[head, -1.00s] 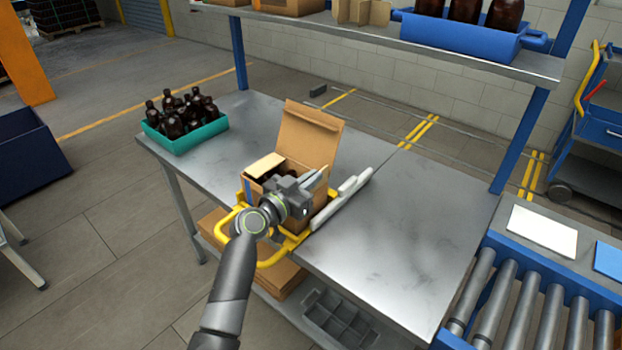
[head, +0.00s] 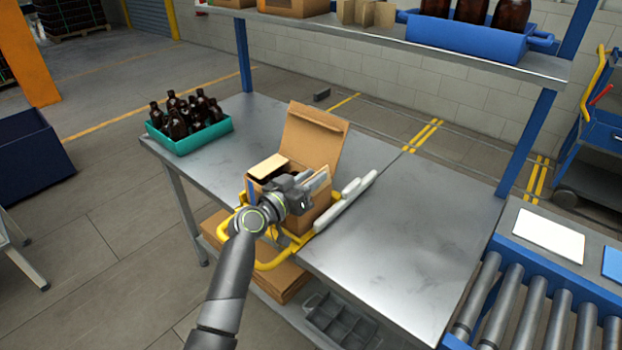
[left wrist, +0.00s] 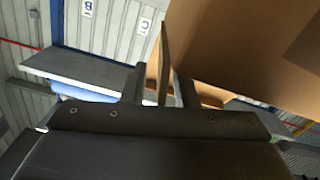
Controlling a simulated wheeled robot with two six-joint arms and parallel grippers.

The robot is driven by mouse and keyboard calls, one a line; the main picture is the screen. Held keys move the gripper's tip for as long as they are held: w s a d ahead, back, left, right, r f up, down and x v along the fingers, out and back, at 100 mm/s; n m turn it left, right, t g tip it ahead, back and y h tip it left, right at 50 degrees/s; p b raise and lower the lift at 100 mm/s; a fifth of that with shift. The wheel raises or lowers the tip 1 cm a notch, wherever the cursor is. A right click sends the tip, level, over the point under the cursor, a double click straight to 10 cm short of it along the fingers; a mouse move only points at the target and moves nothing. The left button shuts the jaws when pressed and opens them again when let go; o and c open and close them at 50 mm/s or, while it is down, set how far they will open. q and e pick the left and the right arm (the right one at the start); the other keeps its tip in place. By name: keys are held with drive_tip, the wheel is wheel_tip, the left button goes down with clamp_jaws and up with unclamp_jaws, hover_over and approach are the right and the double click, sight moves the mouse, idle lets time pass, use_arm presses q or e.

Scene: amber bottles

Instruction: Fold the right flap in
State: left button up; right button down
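An open cardboard box (head: 318,158) stands on the metal table, its tall back flap raised. Its left flap (head: 268,167) leans inward over the opening. The right flap (head: 319,182) stands up on the right side, partly hidden by my left gripper (head: 308,187). In the left wrist view a thin cardboard edge (left wrist: 165,55), seemingly the right flap, stands between the fingers of the left gripper (left wrist: 160,90). A gap shows beside it, so the fingers are open around it. Dark bottles inside the box are mostly hidden. My right gripper is not in view.
A yellow frame (head: 268,265) surrounds the box's near side, and white rounded pads (head: 350,188) line its right. A teal crate (head: 190,143) of amber bottles stands at the table's left. The table's right half (head: 420,230) is clear. A shelf (head: 400,42) crosses above the back.

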use_arm(q)
drive_tip(key=b+v, duration=0.3)
drive_tip(key=v, duration=1.4)
drive_tip(key=shift+a, duration=0.15)
drive_tip(key=shift+s, duration=0.15)
